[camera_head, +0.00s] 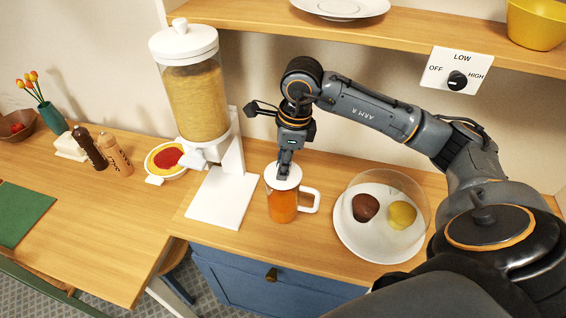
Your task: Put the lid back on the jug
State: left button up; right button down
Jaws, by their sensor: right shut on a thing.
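The jug (281,207) stands on the wooden counter, clear with orange liquid in its lower part and a white handle on its right side. The white lid (271,180) is at the jug's mouth, level as far as I can see. My right gripper (284,172) points down from above and is shut on the top of the lid; its fingertips hide the lid's grip. I cannot tell whether the lid is fully seated on the rim or just above it. My left gripper is not in view.
A cereal dispenser (195,100) on a white stand is close left of the jug. A plate (352,240) with two round foods under a clear dome is to the right. A shelf (420,35) runs above the arm. Counter in front of the jug is clear.

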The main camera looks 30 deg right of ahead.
dwell(1.0)
jog(key=shift+f+b, duration=0.15)
jog(key=shift+b, duration=0.95)
dwell(1.2)
jog(key=c, duration=0.6)
grip_release()
jog(key=shift+r+p, duration=2.1)
jog(key=shift+r, duration=1.45)
